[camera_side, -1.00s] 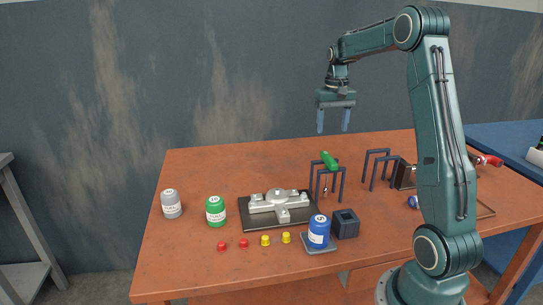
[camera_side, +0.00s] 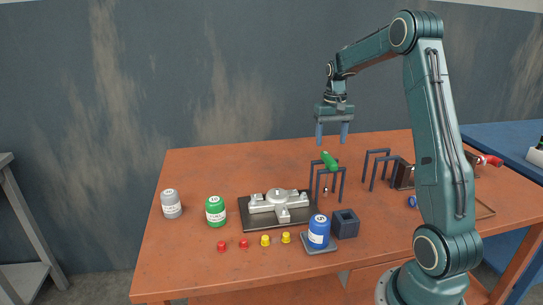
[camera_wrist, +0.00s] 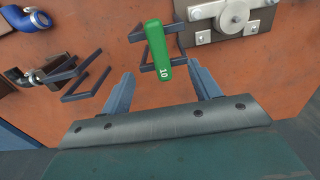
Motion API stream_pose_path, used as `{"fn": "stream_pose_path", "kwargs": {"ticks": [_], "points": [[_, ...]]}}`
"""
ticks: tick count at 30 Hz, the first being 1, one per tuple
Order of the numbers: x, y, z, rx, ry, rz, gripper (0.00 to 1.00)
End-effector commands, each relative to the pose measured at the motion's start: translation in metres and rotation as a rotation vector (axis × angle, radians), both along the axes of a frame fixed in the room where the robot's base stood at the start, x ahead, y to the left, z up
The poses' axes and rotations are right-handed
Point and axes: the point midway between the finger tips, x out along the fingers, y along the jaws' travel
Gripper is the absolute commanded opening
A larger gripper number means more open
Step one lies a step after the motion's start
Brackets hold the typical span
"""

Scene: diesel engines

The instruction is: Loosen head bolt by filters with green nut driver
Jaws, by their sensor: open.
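The green nut driver (camera_side: 329,161) hangs tilted in a dark wire rack (camera_side: 335,178) on the orange table, its green handle up. In the wrist view its handle (camera_wrist: 157,52), marked 10, lies ahead of the fingers. My gripper (camera_side: 332,140) is open and empty, a little above the green handle and apart from it. In the wrist view the gripper's two fingers (camera_wrist: 163,80) stand on either side of the line to the handle. The silver cylinder head (camera_side: 279,203) with bolts sits on a dark plate. Green (camera_side: 215,210), grey (camera_side: 171,204) and blue (camera_side: 319,231) filters stand around it.
A second dark rack (camera_side: 378,165) stands right of the driver. A dark square socket block (camera_side: 345,223) is beside the blue filter. The back left of the table is clear.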

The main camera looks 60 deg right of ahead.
Motion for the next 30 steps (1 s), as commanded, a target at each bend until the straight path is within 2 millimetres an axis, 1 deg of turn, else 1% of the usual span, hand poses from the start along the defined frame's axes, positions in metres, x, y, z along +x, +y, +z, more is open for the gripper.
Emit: {"fn": "stream_pose_path", "kwargs": {"ticks": [18, 24, 30], "points": [[0.0, 0.0, -0.044, 0.002, 0.002, 0.0, 0.62], [0.0, 0.0, -0.057, 0.001, 0.001, 0.0, 0.62], [0.0, 0.0, -0.065, 0.001, 0.001, 0.0, 0.62]]}}
